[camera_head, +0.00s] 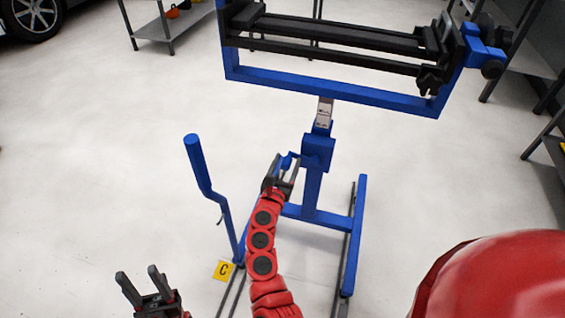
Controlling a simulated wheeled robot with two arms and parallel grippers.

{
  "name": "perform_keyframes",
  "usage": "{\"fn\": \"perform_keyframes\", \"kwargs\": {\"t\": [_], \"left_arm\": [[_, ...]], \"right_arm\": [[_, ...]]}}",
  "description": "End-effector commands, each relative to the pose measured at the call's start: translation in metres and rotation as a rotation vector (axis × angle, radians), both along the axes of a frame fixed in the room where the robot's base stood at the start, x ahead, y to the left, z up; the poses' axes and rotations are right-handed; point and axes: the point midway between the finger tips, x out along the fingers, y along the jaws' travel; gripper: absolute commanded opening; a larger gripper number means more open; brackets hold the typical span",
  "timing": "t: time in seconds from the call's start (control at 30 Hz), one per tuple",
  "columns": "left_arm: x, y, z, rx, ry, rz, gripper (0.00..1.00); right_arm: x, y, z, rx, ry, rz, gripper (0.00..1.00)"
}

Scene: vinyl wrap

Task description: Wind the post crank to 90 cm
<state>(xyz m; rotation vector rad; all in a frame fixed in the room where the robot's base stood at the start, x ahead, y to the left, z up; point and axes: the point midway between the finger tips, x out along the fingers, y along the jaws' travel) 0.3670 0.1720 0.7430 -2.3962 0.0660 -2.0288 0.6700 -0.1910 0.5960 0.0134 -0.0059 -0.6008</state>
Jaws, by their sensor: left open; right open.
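The blue post (314,185) stands on a blue floor frame, with a blue sleeve (318,151) near its top. A pale scale strip (325,110) shows above the sleeve; its numbers are too small to read. A small blue part (288,160), seemingly the crank, shows left of the sleeve. My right gripper (283,166) is open at this part, its fingers close around or beside it; contact cannot be told, and the gripper partly hides it. My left gripper (138,273) is open and empty at the lower left, away from the post.
A blue frame with black rollers (335,40) sits on the post. A bent blue lever (205,170) rises left of it. A yellow C marker (223,270) lies near the base. Shelves stand at the back and right. The floor at left is clear.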

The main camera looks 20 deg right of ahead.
Motion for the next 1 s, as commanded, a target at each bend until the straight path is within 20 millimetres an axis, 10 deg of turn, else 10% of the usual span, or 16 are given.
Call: {"fn": "perform_keyframes", "kwargs": {"t": [0.17, 0.53, 1.0], "left_arm": [[0.0, 0.0, 0.0, 0.0, 0.0, 0.0, 0.5], [0.0, 0.0, 0.0, 0.0, 0.0, 0.0, 0.5], [0.0, 0.0, 0.0, 0.0, 0.0, 0.0, 0.5]], "right_arm": [[-0.0001, 0.0002, 0.0, 0.0, 0.0, 0.0, 0.65], [-0.0003, 0.0003, 0.0001, 0.0, 0.0, 0.0, 0.0], [-0.0004, 0.0004, 0.0001, 0.0, 0.0, 0.0, 0.0]]}}
